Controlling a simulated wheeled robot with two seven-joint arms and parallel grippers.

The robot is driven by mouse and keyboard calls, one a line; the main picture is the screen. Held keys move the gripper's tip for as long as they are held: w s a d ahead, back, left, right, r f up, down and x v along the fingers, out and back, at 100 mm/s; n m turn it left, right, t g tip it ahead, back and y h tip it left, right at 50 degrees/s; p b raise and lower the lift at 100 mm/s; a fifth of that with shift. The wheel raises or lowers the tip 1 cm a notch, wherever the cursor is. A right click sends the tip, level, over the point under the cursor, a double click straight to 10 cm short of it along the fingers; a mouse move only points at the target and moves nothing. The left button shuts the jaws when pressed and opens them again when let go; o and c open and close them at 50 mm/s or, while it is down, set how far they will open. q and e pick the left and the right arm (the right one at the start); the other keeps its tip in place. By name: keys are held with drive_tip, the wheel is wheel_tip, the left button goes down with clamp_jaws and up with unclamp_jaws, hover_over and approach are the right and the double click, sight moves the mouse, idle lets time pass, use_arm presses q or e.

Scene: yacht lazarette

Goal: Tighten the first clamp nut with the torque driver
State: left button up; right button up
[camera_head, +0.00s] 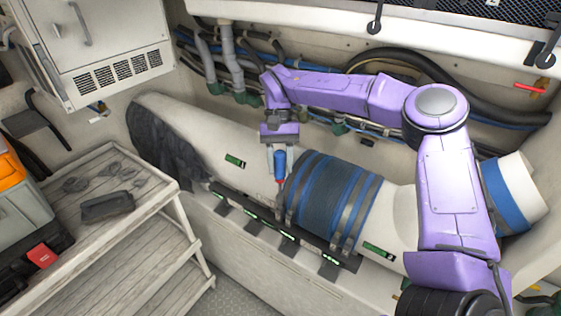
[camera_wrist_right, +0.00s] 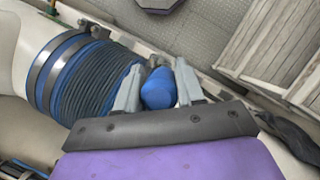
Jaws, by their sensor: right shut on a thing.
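My right gripper (camera_head: 279,162) is shut on the torque driver (camera_head: 280,168), which has a blue and red handle and points down. The driver's tip is beside the left end of the dark blue ribbed hose (camera_head: 325,195), near a metal clamp band; I cannot tell whether it touches a nut. More grey clamp bands (camera_head: 355,215) circle the hose's right end. In the right wrist view, the driver's blue handle end (camera_wrist_right: 158,88) sits between the two grey fingers, next to the ribbed hose (camera_wrist_right: 95,80). My left gripper is not in view.
A dark strip with green labels (camera_head: 285,235) runs along the ledge in front of the hose. A slatted wooden bench (camera_head: 120,220) with a dark pouch (camera_head: 107,206) stands at left. Pipes and cables (camera_head: 230,65) run along the back wall. A white cabinet (camera_head: 100,45) hangs upper left.

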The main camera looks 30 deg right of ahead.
drive_tip(key=shift+f+b, duration=0.4)
drive_tip(key=shift+f, duration=0.7)
idle(0.3)
drive_tip(key=shift+m+t+y+b, duration=0.55)
drive_tip(key=shift+m+b, duration=0.85)
drive_tip(key=shift+m, duration=0.4)
drive_tip(key=shift+m+t+y+b, duration=0.45)
drive_tip(key=shift+m+t+b, duration=0.1)
drive_tip(key=shift+m+b, duration=1.5)
drive_tip(key=shift+m+b, duration=0.25)
drive_tip(key=shift+b, duration=0.05)
